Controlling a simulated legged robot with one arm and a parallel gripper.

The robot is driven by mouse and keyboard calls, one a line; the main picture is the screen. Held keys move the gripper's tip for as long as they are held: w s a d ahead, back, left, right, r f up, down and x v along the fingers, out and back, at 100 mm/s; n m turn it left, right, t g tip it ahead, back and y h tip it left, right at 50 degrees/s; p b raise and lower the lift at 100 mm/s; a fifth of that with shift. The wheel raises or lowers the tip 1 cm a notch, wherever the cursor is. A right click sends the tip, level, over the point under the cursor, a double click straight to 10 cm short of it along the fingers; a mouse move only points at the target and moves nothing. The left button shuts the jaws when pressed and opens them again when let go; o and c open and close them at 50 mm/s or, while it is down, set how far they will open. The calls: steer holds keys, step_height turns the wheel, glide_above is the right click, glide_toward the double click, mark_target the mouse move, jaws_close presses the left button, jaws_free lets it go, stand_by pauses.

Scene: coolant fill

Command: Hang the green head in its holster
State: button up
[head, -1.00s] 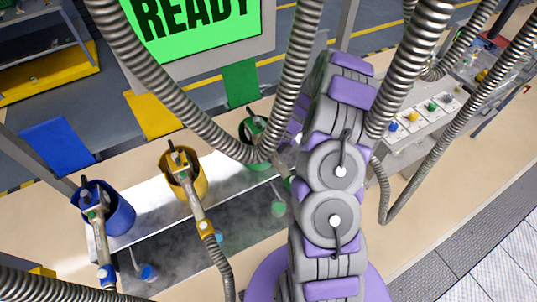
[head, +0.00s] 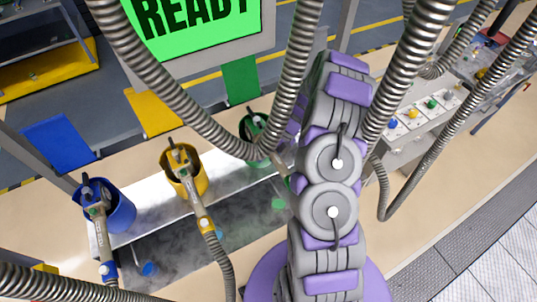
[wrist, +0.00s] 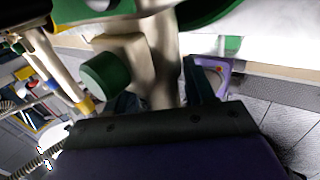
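The green holster (head: 247,128) stands at the back of the bench, just left of my arm. The green head (head: 262,121) shows only in part there, with its top at the holster's mouth; my arm and a hose cover the rest, so how deep it sits is unclear. In the wrist view, the head's pale metal body (wrist: 163,60) and green knob (wrist: 105,72) are close up, below the holster's green rim (wrist: 215,10). My gripper (wrist: 155,95) has its dark fingers on either side of the body and appears shut on it. The head view hides my gripper.
The yellow holster (head: 201,182) and blue holster (head: 123,214) hold their heads to the left. A dark, misty tray (head: 190,255) lies in front. Thick metal hoses (head: 150,75) hang close around my arm. A control panel (head: 425,115) stands right.

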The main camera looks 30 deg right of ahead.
steer(key=shift+o, duration=1.3)
steer(key=v, duration=1.7)
steer(key=shift+d+r, duration=0.1)
steer(key=shift+d, duration=0.05)
steer(key=s+a+r+n+g+h+b, duration=0.1)
steer(key=s+a+r+n+b, duration=0.3)
steer(key=a+n, duration=0.4)
steer(key=s+a+r+n+g+h+b, duration=0.1)
steer(key=s+a+n+h+b, duration=0.1)
steer(key=s+a+n+b, duration=0.4)
steer(key=s+a+f+n+h+b, duration=0.2)
steer(key=s+a+n, duration=0.1)
steer(key=s+n, duration=0.7)
steer(key=s+a+f+n+h+b, duration=0.1)
steer(key=s+a+f+n+b, duration=0.2)
steer(key=s+n, duration=0.8)
steer(key=shift+s+a+f+n+h, duration=0.2)
steer(key=shift+s+a+n+h, duration=0.15)
steer(key=shift+s+a, duration=0.3)
